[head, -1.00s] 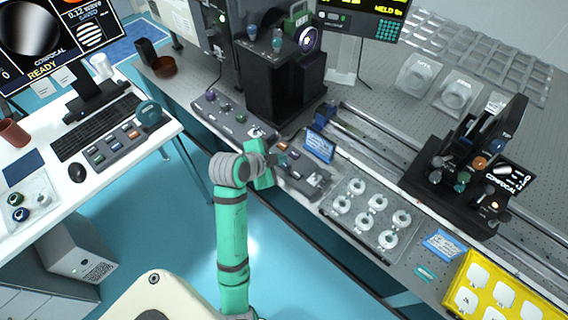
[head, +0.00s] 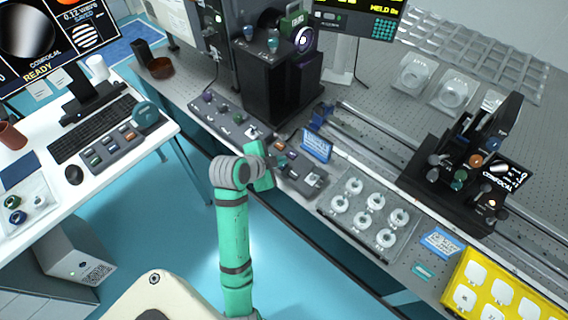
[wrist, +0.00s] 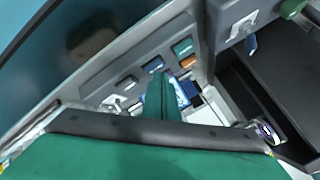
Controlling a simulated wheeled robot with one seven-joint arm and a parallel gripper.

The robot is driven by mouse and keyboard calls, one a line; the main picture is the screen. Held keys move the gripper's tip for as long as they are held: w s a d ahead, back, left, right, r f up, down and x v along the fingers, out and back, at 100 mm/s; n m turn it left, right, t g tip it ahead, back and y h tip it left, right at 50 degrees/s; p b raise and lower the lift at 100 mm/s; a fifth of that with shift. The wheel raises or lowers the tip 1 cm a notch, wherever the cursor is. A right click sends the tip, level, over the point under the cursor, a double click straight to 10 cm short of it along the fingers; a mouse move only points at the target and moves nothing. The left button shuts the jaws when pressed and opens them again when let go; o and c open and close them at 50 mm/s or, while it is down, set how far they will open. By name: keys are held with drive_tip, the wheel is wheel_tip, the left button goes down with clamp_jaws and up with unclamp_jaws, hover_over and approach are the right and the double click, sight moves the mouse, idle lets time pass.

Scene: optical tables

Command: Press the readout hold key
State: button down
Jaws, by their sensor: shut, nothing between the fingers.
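A grey key box (head: 303,178) sits at the front edge of the optical table. In the wrist view its sloped panel (wrist: 105,76) carries a blue key (wrist: 153,64), a teal key (wrist: 182,46), an orange key (wrist: 188,62), a grey key (wrist: 127,83) and a silver switch (wrist: 113,103). I cannot read which key is the readout hold key. My gripper (head: 277,160) is at the box's left end. In the wrist view my green gripper (wrist: 162,80) is shut and empty, its tip close to the blue key. Contact cannot be told.
A knob box (head: 228,115) stands left of the key box, and a blue sign (head: 317,146) behind it. A tray of white rings (head: 365,215) lies to the right. A dark instrument (head: 275,75) rises behind. A readout display (head: 360,15) is at the top.

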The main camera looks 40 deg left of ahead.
drive_tip(key=shift+s+a+f, duration=0.15)
drive_tip(key=shift+s+a, duration=0.2)
drive_tip(key=shift+a, duration=0.1)
drive_tip(key=shift+w+d, duration=0.1)
drive_tip(key=shift+d, duration=0.1)
drive_tip(key=shift+w, duration=0.1)
drive_tip(key=shift+w+r, duration=0.25)
drive_tip(key=shift+r, duration=0.55)
drive_tip(key=shift+d, duration=0.15)
